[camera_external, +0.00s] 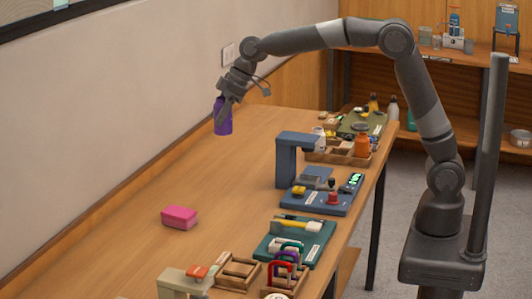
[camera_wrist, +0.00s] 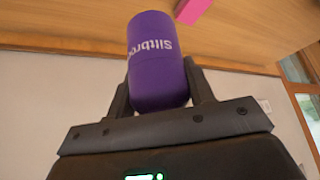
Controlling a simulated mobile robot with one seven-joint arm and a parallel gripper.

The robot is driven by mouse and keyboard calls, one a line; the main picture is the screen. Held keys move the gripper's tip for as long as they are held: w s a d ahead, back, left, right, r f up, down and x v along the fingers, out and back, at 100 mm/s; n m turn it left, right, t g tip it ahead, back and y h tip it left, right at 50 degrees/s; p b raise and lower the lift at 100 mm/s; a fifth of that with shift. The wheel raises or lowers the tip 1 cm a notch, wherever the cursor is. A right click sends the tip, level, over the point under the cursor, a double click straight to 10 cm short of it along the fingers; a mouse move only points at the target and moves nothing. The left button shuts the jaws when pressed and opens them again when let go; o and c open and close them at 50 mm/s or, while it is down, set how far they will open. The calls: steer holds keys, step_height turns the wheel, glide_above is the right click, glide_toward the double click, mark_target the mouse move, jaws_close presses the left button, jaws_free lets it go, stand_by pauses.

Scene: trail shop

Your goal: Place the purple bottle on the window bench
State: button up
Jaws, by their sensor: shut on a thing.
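The purple bottle (camera_external: 223,117) is held in my gripper (camera_external: 229,98) above the far left part of the wooden bench (camera_external: 190,170), near the wall. In the wrist view the purple bottle (camera_wrist: 156,62) sits between the two fingers of my gripper (camera_wrist: 158,88), with white lettering on its side. My gripper is shut on it. The bottle looks about upright in the external view, and its base appears clear of the bench top. I cannot tell which surface is the window bench; part of a window frame (camera_external: 48,8) shows at the top left.
A pink block (camera_external: 179,217) lies alone on the bench. A blue press-like fixture (camera_external: 292,160), a green tray (camera_external: 296,240) and wooden holders (camera_external: 238,272) line the bench's right side. An orange bottle (camera_external: 362,145) stands near the far end. The bench's left middle is clear.

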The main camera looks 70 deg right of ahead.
steer(key=s+a+n+g+y, duration=0.1)
steer(key=s+a+n, duration=0.15)
steer(key=a, duration=1.15)
steer(key=s+a+n+g+y, duration=0.1)
steer(key=s+a+n, duration=0.15)
steer(key=a, duration=1.25)
step_height(320, 180, down, 12)
steer(key=r, duration=0.1)
steer(key=shift+m, duration=0.3)
steer(key=shift+s+a+f, duration=0.45)
steer(key=shift+a+f, duration=1.45)
steer(key=shift+f, duration=0.05)
steer(key=shift+s+a+f, duration=0.4)
steer(key=shift+a+f, duration=1.55)
steer(key=shift+s+a+f, duration=0.45)
steer(key=shift+a+f, duration=1.45)
steer(key=shift+f, duration=0.05)
steer(key=shift+f, duration=0.2)
steer(key=o, duration=1.1)
